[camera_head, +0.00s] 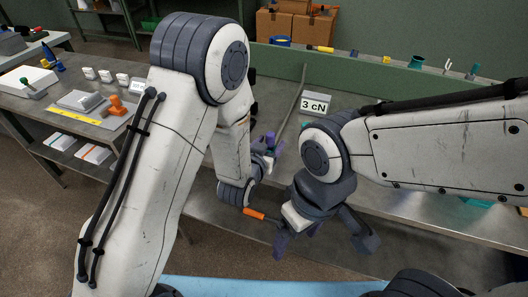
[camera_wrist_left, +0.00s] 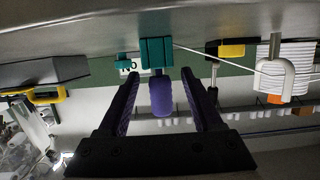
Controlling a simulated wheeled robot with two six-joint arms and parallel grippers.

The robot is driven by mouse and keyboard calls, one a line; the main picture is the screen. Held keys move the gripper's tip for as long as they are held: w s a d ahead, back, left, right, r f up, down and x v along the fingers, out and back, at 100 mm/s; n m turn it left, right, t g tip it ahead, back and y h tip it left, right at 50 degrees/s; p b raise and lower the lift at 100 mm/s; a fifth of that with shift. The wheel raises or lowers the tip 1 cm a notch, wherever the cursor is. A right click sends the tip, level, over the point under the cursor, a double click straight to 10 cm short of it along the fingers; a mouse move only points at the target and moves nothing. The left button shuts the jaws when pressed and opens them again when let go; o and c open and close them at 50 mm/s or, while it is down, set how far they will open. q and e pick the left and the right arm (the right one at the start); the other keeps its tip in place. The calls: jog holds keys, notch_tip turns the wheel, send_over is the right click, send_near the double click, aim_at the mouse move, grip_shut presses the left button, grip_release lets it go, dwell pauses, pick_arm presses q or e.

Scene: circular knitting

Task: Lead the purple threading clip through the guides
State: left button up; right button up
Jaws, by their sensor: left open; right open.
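In the left wrist view, a rounded purple piece, seemingly the threading clip (camera_wrist_left: 161,97), sits at a teal block (camera_wrist_left: 157,52). It lies between the two dark purple fingers of my left gripper (camera_wrist_left: 163,98), with a gap on each side. A white yarn (camera_wrist_left: 215,57) runs from near the teal block to a white curved guide (camera_wrist_left: 277,75) at the right. In the head view my left gripper (camera_head: 267,150) is over the bench, partly hidden by its arm. My right gripper (camera_head: 322,243) is open and empty at the bench's front edge.
An orange-handled tool (camera_head: 256,214) lies between the arms. A "3 cN" sign (camera_head: 315,105) stands behind them. A green panel (camera_head: 350,78) backs the bench. A side table (camera_head: 55,105) at left holds several items.

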pick_arm(q)
jog(key=shift+v, duration=1)
jog(key=p+v, duration=0.4)
jog(key=p, duration=0.4)
jog(key=shift+s+r+p, duration=0.1)
jog(key=shift+r+p, duration=0.15)
jog(key=shift+p, duration=0.05)
jog(key=shift+s+a+p, duration=0.15)
jog(key=shift+s+p, duration=0.3)
jog(key=shift+p, duration=0.2)
jog(key=shift+s, duration=0.2)
